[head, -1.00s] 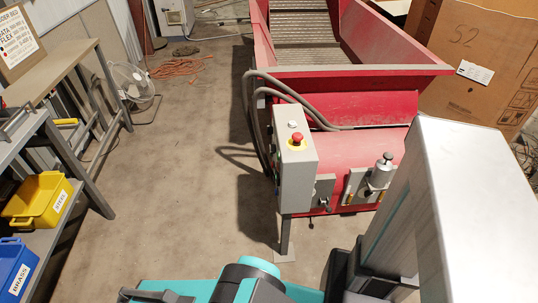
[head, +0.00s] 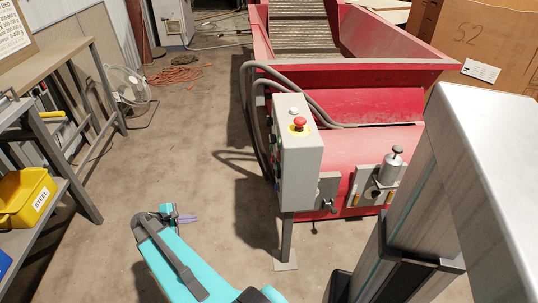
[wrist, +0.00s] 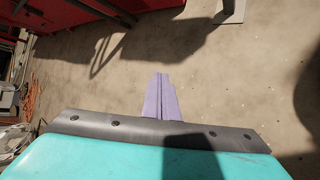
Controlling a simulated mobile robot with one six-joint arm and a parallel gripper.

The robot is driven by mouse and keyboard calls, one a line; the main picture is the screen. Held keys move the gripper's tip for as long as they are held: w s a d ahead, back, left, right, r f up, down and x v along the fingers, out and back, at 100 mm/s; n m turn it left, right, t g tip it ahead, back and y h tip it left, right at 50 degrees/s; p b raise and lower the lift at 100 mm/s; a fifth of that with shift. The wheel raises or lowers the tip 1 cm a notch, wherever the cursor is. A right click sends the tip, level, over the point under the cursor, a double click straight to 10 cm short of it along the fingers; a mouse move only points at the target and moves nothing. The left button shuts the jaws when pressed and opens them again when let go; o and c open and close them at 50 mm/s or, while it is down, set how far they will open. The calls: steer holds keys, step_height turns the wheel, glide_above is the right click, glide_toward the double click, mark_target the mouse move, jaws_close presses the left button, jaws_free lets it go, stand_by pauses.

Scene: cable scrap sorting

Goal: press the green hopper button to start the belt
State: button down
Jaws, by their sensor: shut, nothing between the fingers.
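The grey control box (head: 301,158) stands on a post at the near end of the red hopper (head: 358,105). A red mushroom button (head: 299,124) and a white button (head: 293,111) are on its top. Its left face is seen nearly edge-on, with small dark and greenish controls along it; I cannot clearly make out the green button. My gripper (head: 187,219) is left of the box, over bare floor and apart from the box. In the wrist view its purple fingers (wrist: 161,97) are together and empty, with floor beyond them.
Grey hoses (head: 285,75) loop from the box's rear. A valve unit (head: 384,178) sits right of the box. A workbench with a yellow STEEL bin (head: 27,198) is at left. A fan (head: 130,85) and orange cable (head: 173,75) lie farther back. Floor between bench and box is clear.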

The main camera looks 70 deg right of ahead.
mark_target(271, 148)
steer(key=s+d+r+g+h+b, duration=0.1)
steer(key=d+r, duration=0.4)
steer(key=d, duration=0.5)
steer(key=s+d+r+n+g+h+b, duration=0.1)
steer(key=s+d+r+h+b, duration=0.2)
steer(key=d, duration=0.7)
steer(key=s+d+r+n+g+h+b, duration=0.1)
steer(key=s+d+r+h+b, duration=0.1)
steer(key=s+d+r+b, duration=0.4)
steer(key=s+d+r, duration=0.1)
steer(key=d, duration=0.3)
steer(key=shift+s, duration=0.15)
steer(key=s+d+b, duration=0.1)
steer(key=s+d, duration=0.2)
steer(key=s, duration=0.5)
steer(key=shift+s+d, duration=0.2)
steer(key=shift+s, duration=0.35)
steer(key=shift+s+d, duration=0.15)
steer(key=shift+s, duration=0.35)
stand_by(1.9)
steer(key=shift+w, duration=0.1)
steer(key=shift+w+a, duration=0.35)
steer(key=shift+w, duration=0.4)
